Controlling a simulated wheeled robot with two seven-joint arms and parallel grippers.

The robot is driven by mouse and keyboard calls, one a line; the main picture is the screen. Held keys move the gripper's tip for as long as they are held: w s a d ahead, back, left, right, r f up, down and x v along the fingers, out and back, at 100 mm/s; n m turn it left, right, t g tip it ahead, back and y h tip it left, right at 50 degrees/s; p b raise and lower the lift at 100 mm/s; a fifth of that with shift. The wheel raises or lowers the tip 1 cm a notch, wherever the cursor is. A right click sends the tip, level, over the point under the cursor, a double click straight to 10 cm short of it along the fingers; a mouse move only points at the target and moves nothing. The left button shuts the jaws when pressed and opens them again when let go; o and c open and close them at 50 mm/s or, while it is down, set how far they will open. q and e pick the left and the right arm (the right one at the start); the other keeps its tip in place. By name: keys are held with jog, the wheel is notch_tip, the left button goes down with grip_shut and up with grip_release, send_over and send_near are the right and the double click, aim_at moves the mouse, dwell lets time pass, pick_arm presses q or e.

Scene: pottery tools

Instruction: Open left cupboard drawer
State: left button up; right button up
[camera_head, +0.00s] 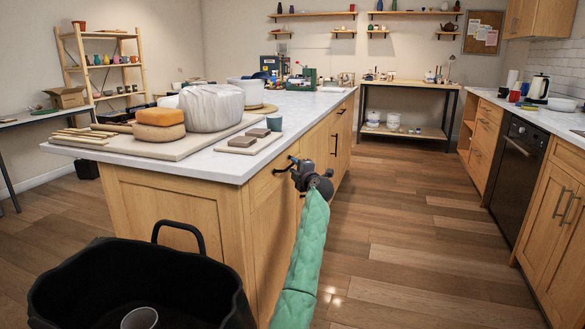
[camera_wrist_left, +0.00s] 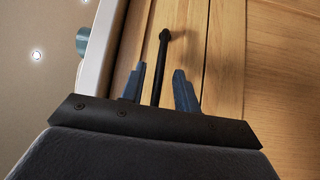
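The kitchen island has wooden fronts (camera_head: 262,212) under a white worktop. My left gripper (camera_head: 284,166) is at the island's right-hand side, just below the worktop edge. In the left wrist view, a black bar handle (camera_wrist_left: 162,62) is on a wooden front (camera_wrist_left: 188,55). The two fingers of my left gripper (camera_wrist_left: 159,88) are apart, one on each side of the handle's near part. No contact between fingers and handle is clear. The front looks flush with the cabinet. In the head view the gripper hides most of the handle. My right gripper is in neither view.
A black bin (camera_head: 215,290) is at the front left. The wooden floor (camera_head: 420,230) between the island and the right-hand counter (camera_head: 560,135) is clear.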

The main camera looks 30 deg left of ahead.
pick_arm(q)
jog(key=shift+x, duration=1.2)
grip_shut()
jog(key=shift+d, duration=0.2)
